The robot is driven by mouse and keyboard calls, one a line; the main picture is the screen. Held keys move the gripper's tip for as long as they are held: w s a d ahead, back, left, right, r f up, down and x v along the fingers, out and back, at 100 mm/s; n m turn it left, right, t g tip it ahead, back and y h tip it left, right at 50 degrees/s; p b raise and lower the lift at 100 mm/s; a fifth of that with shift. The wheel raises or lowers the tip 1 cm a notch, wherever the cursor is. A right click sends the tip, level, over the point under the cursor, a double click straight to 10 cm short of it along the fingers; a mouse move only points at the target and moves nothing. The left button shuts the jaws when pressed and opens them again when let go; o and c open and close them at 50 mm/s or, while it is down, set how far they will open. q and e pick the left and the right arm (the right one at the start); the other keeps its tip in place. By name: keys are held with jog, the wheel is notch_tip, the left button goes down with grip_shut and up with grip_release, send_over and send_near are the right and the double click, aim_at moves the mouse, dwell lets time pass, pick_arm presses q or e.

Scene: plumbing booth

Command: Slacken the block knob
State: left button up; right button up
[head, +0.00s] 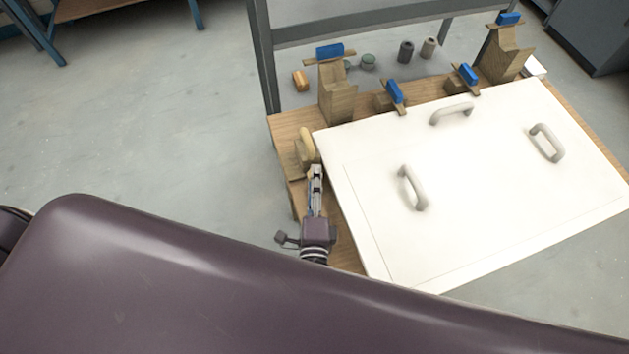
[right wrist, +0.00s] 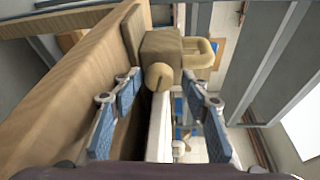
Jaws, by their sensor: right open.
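My right gripper (head: 316,172) is at the left edge of the bench, just in front of a small wooden block with a rounded tan part (head: 305,146). In the right wrist view the wooden block (right wrist: 158,45) is ahead of the fingers. A round wooden knob (right wrist: 160,77) sticks out of it toward me, and a pale loop-like part (right wrist: 201,52) is on its right. The blue-padded fingers stand apart on either side of the knob, with gaps on both sides. My left gripper is not in view.
A white panel (head: 480,190) with three handles covers most of the wooden bench. Wooden stands with blue-topped clamps (head: 330,51) line the far edge. Small cylinders (head: 406,50) stand behind. A large wooden piece (right wrist: 80,75) runs close to the left finger.

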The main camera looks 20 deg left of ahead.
jog(key=shift+f, duration=0.1)
jog(key=shift+v, duration=4)
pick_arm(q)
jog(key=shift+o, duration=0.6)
